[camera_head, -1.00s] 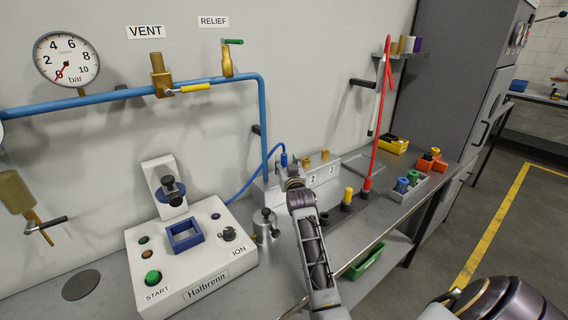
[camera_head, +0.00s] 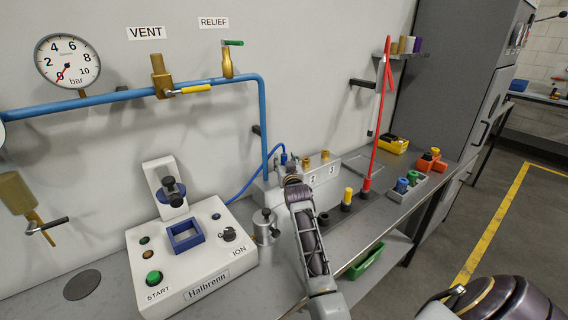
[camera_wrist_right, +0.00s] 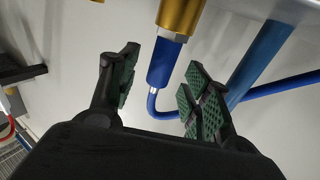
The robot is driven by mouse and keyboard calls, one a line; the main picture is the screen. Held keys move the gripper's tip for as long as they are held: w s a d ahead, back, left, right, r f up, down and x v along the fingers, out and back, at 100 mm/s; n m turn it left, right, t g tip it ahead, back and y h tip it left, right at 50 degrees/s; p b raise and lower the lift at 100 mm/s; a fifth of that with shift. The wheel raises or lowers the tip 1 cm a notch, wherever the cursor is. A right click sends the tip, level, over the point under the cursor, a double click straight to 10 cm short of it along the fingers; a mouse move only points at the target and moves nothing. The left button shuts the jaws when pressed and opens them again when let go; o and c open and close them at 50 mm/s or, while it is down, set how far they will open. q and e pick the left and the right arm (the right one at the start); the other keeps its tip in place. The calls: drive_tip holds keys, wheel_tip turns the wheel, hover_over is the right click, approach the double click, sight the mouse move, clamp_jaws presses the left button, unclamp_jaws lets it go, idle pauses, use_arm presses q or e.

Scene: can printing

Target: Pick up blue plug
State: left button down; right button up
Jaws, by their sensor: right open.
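The blue plug (camera_wrist_right: 164,62) hangs below a brass fitting (camera_wrist_right: 181,14) in the right wrist view, with a blue hose (camera_wrist_right: 157,108) curving off near its lower end. My right gripper (camera_wrist_right: 160,84) is open. Its two green-padded fingers stand either side of the plug's line, with visible gaps to both. In the head view the blue plug (camera_head: 284,158) shows small at the left end of a pale manifold block. My right gripper (camera_head: 290,171) is right in front of it and partly hides that end. My left gripper is not in view.
A white Halbrenn machine (camera_head: 205,277) stands left on the bench. A metal canister (camera_head: 265,226) sits close to my right arm. Black and yellow plugs (camera_head: 348,195), a red rod (camera_head: 380,110) and a grey tray (camera_head: 407,190) are to the right. A blue pipe (camera_head: 264,120) runs down nearby.

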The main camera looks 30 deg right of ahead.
drive_tip(key=shift+w+d, duration=0.3)
drive_tip(key=shift+w, duration=0.35)
drive_tip(key=shift+w+d, duration=0.2)
drive_tip(key=shift+w, duration=0.3)
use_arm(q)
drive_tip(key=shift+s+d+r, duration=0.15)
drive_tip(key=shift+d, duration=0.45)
use_arm(e)
drive_tip(key=shift+c, duration=0.3)
clamp_jaws()
drive_tip(key=shift+r, duration=0.1)
